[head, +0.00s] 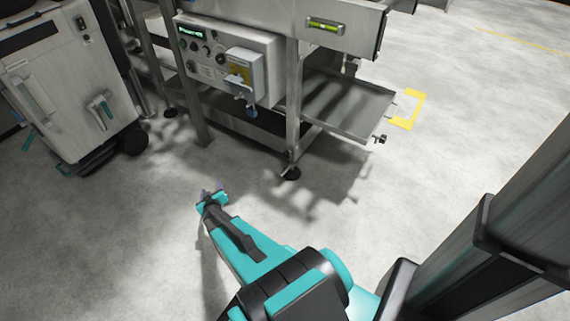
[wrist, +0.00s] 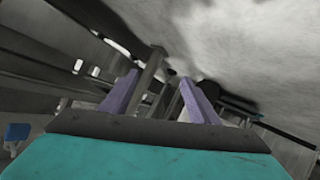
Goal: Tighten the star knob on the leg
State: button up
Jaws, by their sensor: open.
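My gripper (head: 212,188) is open and empty, with its purple fingers apart low over the floor in the head view. It is to the left of and nearer than the machine's front leg (head: 293,115), well apart from it. The leg is a grey upright post ending in a dark round foot (head: 290,174). I cannot make out the star knob on it for certain at this size. In the wrist view my gripper (wrist: 159,88) points under the machine, and a grey post (wrist: 152,66) shows beyond and between the fingers.
A control box (head: 228,58) with buttons and a blue padlock hangs left of the leg. A low metal tray (head: 350,105) sticks out at right, with a small dark fitting (head: 380,139) at its corner. A wheeled grey cabinet (head: 65,90) stands at left. The floor before the leg is clear.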

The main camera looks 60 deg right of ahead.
jog(key=s+d+f+m+g+h+b, duration=0.1)
jog(key=s+d+m+g+h+b, duration=0.15)
jog(key=d, duration=0.45)
jog(key=s+d+f+m+g+h+b, duration=0.1)
jog(key=s+d+h+b, duration=0.1)
jog(key=s+d+h, duration=0.35)
jog(key=m+g+h+b, duration=0.1)
jog(key=m+g+b, duration=0.2)
jog(key=g, duration=0.3)
send_near(286, 156)
jog(key=a, duration=0.5)
jog(key=shift+a+g, duration=0.1)
jog(key=shift+g, duration=0.25)
jog(key=d+b, duration=0.4)
jog(key=d, duration=0.9)
jog(key=shift+d, duration=0.4)
jog(key=c, duration=1)
jog(key=shift+c, duration=0.2)
